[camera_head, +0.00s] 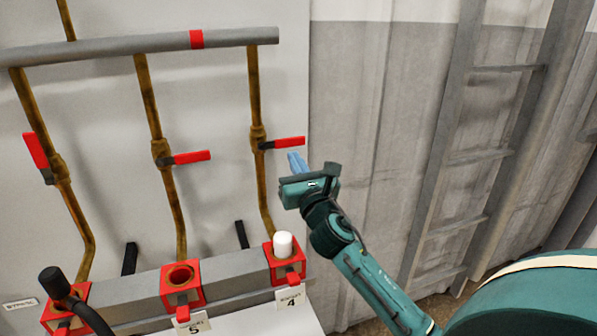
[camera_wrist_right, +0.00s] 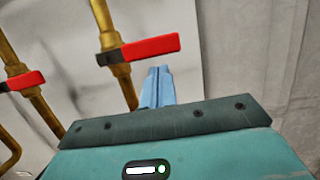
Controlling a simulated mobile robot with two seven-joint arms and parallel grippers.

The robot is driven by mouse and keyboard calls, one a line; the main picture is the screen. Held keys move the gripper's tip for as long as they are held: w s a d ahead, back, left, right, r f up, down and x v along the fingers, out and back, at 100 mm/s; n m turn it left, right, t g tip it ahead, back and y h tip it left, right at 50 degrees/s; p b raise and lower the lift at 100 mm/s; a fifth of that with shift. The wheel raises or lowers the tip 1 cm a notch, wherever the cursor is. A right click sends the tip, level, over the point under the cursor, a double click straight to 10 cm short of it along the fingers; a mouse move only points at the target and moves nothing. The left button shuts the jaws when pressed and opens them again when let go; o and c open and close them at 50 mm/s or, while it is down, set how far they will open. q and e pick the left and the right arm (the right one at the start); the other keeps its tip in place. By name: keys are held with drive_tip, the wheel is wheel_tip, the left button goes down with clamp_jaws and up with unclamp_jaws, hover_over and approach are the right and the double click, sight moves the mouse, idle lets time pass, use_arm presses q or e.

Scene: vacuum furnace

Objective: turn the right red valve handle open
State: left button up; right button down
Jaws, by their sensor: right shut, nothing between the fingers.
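The right red valve handle (camera_head: 289,142) sits on the rightmost brass pipe (camera_head: 256,95) and points right, crosswise to the pipe. It also shows in the right wrist view (camera_wrist_right: 152,47). My right gripper (camera_head: 297,162) has its blue fingers together and empty, just below the handle's right end in the head view. In the right wrist view its fingertips (camera_wrist_right: 158,70) lie just under the handle; I cannot tell whether they touch it. My left gripper is not in view.
The middle red handle (camera_head: 192,157) also points right, and the left one (camera_head: 36,150) slants along its pipe. Red sockets (camera_head: 181,284) line a grey rail below; the right socket (camera_head: 284,262) holds a white cylinder (camera_head: 283,244). A grey ladder (camera_head: 455,150) stands right.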

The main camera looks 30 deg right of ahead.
drive_tip(key=shift+r, duration=0.25)
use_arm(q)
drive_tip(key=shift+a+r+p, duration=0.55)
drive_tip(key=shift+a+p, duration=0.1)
use_arm(e)
drive_tip(key=shift+d+r+n+y, duration=0.2)
drive_tip(key=shift+r+n+y, duration=0.1)
drive_tip(key=shift+n, duration=0.4)
